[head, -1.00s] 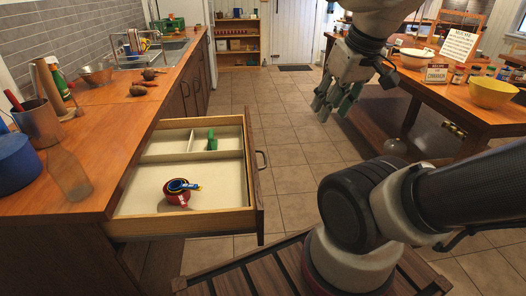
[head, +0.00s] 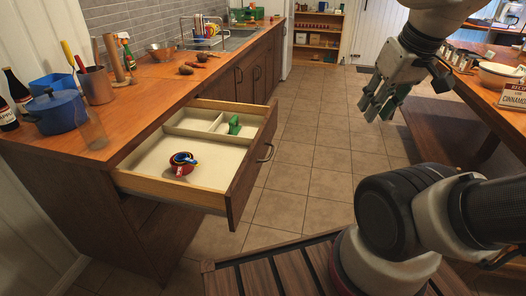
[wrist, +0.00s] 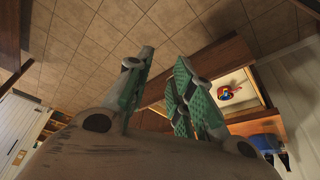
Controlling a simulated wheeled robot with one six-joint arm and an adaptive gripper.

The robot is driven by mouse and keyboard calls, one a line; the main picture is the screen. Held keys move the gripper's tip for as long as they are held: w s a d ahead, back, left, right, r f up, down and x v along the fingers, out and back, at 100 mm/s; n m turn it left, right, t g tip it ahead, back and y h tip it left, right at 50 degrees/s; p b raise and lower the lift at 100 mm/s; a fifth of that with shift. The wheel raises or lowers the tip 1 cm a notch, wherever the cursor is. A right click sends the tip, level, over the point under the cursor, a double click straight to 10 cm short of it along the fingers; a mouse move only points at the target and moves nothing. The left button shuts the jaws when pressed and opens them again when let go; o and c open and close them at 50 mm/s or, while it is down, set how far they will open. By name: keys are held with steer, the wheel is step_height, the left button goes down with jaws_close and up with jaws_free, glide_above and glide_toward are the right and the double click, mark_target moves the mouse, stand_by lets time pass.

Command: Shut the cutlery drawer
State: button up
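The cutlery drawer (head: 152,186) is pulled out of the wooden counter on the left, with its cream inside divided into compartments. A red and blue item (head: 182,164) lies in its large front compartment, and a green item (head: 234,125) in a back one. The drawer's handle (head: 266,152) is on its dark front panel. My gripper (head: 376,110) hangs in the air to the right of the drawer, well apart from it, over the tiled floor. In the wrist view its green-padded fingers (wrist: 158,95) are spread and nothing shows between them. The drawer also shows there (wrist: 262,104).
The counter top (head: 160,85) carries a blue pot (head: 58,112), utensil holder, bowl and sink. A wooden table (head: 492,100) with a bowl and sign stands at right. Tiled floor (head: 310,140) lies free between counter and table.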

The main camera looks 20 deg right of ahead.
steer(key=w+f+g, duration=0.1)
steer(key=f, duration=0.1)
steer(key=w+a+f+g, duration=0.1)
steer(key=w+f, duration=0.1)
steer(key=f, duration=0.1)
steer(key=w+f+m+g+y, duration=0.1)
steer(key=f, duration=0.1)
steer(key=shift+w+a+f+g, duration=0.15)
steer(key=shift+a+g, duration=0.25)
jaws_close()
steer(key=m+t+y, duration=0.2)
steer(key=m+y, duration=0.1)
steer(key=m, duration=2)
glide_toward(265, 161)
steer(key=s+d+r, duration=0.2)
steer(key=s+d, duration=0.1)
steer(key=s, duration=0.1)
steer(key=shift+w+a+f, duration=0.65)
steer(key=shift+a+f, duration=0.45)
steer(key=shift+f, duration=0.5)
steer(key=shift+w+a+f, duration=0.7)
steer(key=shift+a+f, duration=0.35)
steer(key=shift+f, duration=0.55)
steer(key=shift+w+a+f, duration=0.65)
steer(key=shift+a+f, duration=0.45)
steer(key=shift+f, duration=0.5)
steer(key=shift+a, duration=0.15)
